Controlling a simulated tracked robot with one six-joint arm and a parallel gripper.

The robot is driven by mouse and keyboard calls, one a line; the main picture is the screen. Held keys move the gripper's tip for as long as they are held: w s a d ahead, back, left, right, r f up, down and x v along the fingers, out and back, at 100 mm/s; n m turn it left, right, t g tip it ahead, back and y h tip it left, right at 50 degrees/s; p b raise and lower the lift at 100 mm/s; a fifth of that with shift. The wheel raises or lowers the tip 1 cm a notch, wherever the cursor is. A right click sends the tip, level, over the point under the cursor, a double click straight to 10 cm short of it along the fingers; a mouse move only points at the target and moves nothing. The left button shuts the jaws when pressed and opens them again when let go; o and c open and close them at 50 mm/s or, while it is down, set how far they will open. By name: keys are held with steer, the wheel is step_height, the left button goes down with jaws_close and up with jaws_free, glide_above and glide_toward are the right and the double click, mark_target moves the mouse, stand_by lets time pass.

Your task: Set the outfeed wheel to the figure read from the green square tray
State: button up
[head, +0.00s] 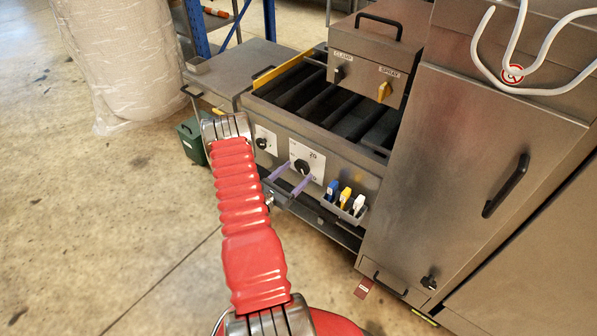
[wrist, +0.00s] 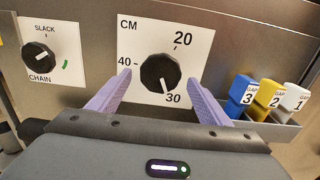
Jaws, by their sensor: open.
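The wheel is a black knob (wrist: 160,72) on a white plate marked CM, with 20, 30 and 40 around it. Its white pointer line points down, close to the 30. It also shows in the head view as a black knob (head: 301,166) on the machine's front. My gripper (wrist: 158,84) is open, its purple fingers one on each side of the knob's lower part. I cannot tell if they touch it. In the head view my gripper (head: 292,178) is in front of the same plate. I cannot make out a green square tray.
A CHAIN knob (wrist: 38,56) marked SLACK is to the left. Blue, yellow and white GAP pieces (wrist: 270,93) stand in a holder to the right. A box (head: 375,58) with CLAMP and SPRAY knobs sits above. A dark green bin (head: 192,142) stands on the floor.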

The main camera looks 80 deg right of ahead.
steer(key=shift+x, duration=1)
steer(key=shift+c, duration=0.6)
steer(key=c, duration=0.9)
